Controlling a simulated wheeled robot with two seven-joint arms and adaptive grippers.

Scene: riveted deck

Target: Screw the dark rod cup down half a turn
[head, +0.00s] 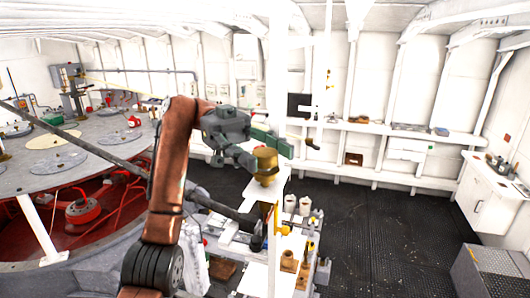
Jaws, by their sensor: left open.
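My left gripper (268,153) is open at mid-picture, grey-green on a copper arm. Its two fingers reach right and down, around or just in front of the top of a brass-coloured piece (266,169). The fingers hide part of this piece, and I cannot tell whether they touch it. A long dark rod (95,148) slants down from the far left, passes behind my arm and ends near a dark cup-like end piece (257,232) below the gripper. Which piece is the rod cup is not clear from this view. My right gripper is not in view.
A large round grey platform (70,150) over a red pit fills the left. The dark deck floor (400,220) on the right is mostly clear.

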